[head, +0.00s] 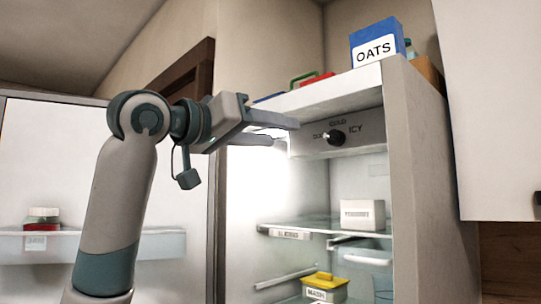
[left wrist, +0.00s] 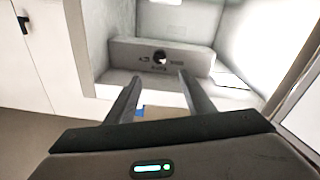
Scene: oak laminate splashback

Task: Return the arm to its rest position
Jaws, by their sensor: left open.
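My left gripper (head: 288,130) is open and empty. It reaches in from the left, in front of the top left of the open fridge (head: 425,180), close to the control panel (head: 370,136). The left wrist view shows its two fingers apart (left wrist: 160,78), with the panel (left wrist: 200,57) and its dark knob (left wrist: 160,57) beyond them. The black temperature knob (head: 334,138) sits on the panel in the head view, between markings that include COLD and ICY. The fingers appear apart from the knob. My right gripper is not in view.
The fridge door (head: 100,185) stands open at left, with a red jar (head: 43,218) on its shelf. A blue OATS box (head: 377,42) stands on the fridge top. Inside are a white box (head: 362,214) and a yellow-lidded tub (head: 325,284). A white cabinet (head: 495,110) is at right.

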